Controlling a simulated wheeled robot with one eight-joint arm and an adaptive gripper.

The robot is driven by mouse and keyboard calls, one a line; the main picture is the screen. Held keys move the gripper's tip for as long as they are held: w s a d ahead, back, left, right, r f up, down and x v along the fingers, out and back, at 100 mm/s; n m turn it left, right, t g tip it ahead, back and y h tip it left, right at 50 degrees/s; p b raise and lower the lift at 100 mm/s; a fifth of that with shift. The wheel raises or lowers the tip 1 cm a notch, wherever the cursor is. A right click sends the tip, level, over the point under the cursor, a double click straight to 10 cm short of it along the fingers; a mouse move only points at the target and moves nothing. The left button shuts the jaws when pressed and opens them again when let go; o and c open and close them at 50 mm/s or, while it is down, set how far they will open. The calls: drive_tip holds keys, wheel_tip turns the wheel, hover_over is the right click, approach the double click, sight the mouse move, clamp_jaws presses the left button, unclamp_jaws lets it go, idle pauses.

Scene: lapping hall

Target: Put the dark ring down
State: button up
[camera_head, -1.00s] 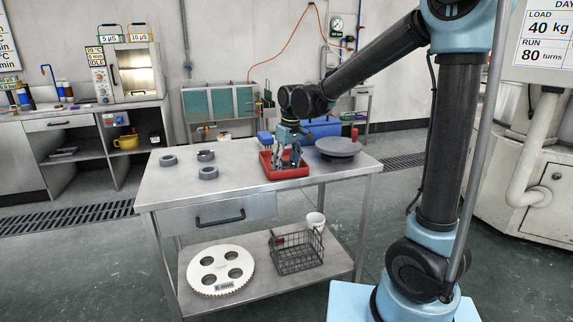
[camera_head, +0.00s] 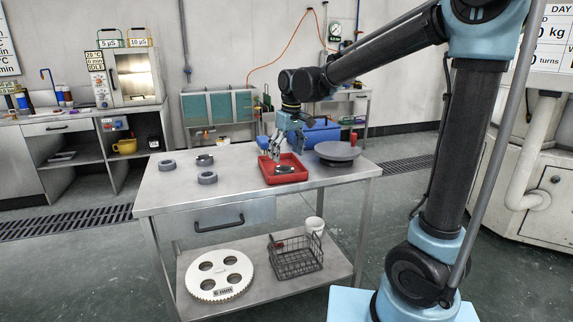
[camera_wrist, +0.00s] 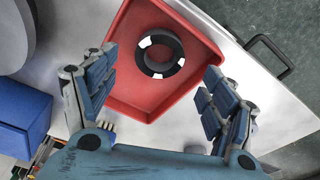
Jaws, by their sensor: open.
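The dark ring (camera_wrist: 160,53) lies in the red tray (camera_wrist: 124,88), with pale patches on its top face. In the head view the ring (camera_head: 285,169) shows as a dark shape inside the tray (camera_head: 283,180) on the metal table. My gripper (camera_head: 277,153) is above the tray, apart from the ring. In the wrist view my gripper (camera_wrist: 158,88) has its two fingers spread wide, with nothing between the pads. The ring lies beyond the fingertips and touches neither finger.
Several grey rings (camera_head: 207,178) stand on the table left of the tray. A round grey plate (camera_head: 337,152) stands to its right, and a blue bin (camera_head: 318,137) behind. The table's front left is clear. A wire basket (camera_head: 296,258) and a white toothed disc (camera_head: 219,272) sit on the lower shelf.

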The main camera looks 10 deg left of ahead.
sight(289, 171)
drive_tip(key=r, duration=0.5)
drive_tip(key=shift+s+d+r, duration=0.3)
drive_tip(key=shift+d+r, duration=0.05)
drive_tip(key=shift+d, duration=0.05)
drive_tip(key=s+d+f+m, duration=0.2)
drive_tip(key=d, duration=0.6)
drive_tip(key=s+d+f+m, duration=0.1)
drive_tip(key=s+d+f, duration=0.1)
drive_tip(key=d, duration=0.6)
drive_tip(key=s+d+f+m, duration=0.2)
drive_tip(key=d, duration=0.6)
drive_tip(key=s+d+f+m+t+h, duration=0.1)
drive_tip(key=s+d+f+m, duration=0.3)
drive_tip(key=s+d+f, duration=0.9)
drive_tip(key=shift+s+d+f+m, duration=0.35)
drive_tip(key=shift+s+d+m, duration=0.05)
drive_tip(key=shift+s+d, duration=0.15)
